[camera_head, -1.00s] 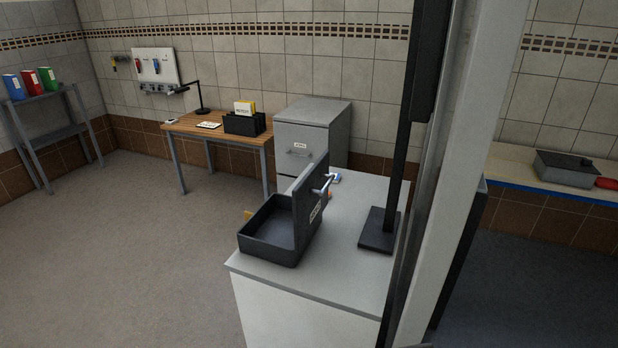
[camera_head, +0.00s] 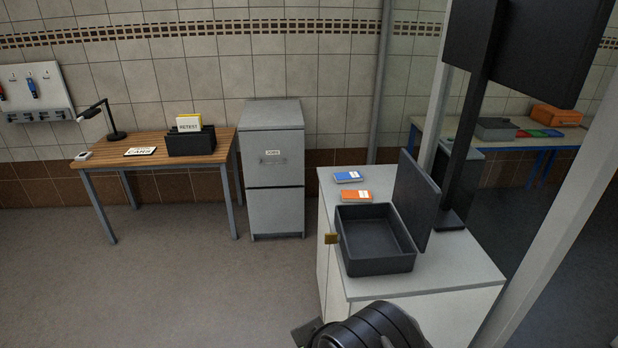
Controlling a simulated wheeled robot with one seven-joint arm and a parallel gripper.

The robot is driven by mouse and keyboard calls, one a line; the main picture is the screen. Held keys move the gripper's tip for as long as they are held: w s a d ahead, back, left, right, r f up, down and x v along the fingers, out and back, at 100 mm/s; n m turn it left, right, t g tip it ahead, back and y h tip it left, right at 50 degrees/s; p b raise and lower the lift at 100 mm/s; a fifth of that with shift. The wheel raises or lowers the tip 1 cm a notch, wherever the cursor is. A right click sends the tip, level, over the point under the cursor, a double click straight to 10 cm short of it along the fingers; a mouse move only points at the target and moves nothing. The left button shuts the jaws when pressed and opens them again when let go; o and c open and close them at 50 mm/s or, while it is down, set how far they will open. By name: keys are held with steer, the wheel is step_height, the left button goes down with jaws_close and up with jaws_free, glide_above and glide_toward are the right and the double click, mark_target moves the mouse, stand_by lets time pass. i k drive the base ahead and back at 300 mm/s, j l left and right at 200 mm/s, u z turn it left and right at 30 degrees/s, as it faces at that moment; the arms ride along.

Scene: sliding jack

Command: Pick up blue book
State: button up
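A small flat blue book (camera_head: 348,177) lies on the far left end of the white counter (camera_head: 455,272). An orange book (camera_head: 355,196) lies just in front of it, towards me. Nothing covers the blue book. A dark, rounded part of my arm shows at the bottom edge of the picture, well apart from both books. My gripper's fingers cannot be made out.
An open, empty dark grey box (camera_head: 375,262) with its lid raised stands on the counter between my arm and the books. A dark monitor stand (camera_head: 451,219) is behind it. A grey cabinet (camera_head: 273,160) and wooden desk (camera_head: 150,150) stand at the back. The left floor is clear.

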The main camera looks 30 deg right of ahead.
mark_target(353, 176)
steer(key=i+j, duration=1.15)
steer(key=i+l, duration=0.2)
steer(key=i, duration=0.25)
steer(key=i+l+z, duration=0.1)
steer(key=i, duration=0.35)
steer(key=i+l, duration=0.2)
steer(key=i, duration=0.25)
steer(key=i+l, duration=0.1)
steer(key=l, duration=0.25)
steer(key=i+l, duration=0.15)
steer(key=l, duration=0.2)
steer(key=i+l, duration=0.1)
steer(key=l, duration=0.25)
steer(key=i+l, duration=0.1)
steer(key=l, duration=0.25)
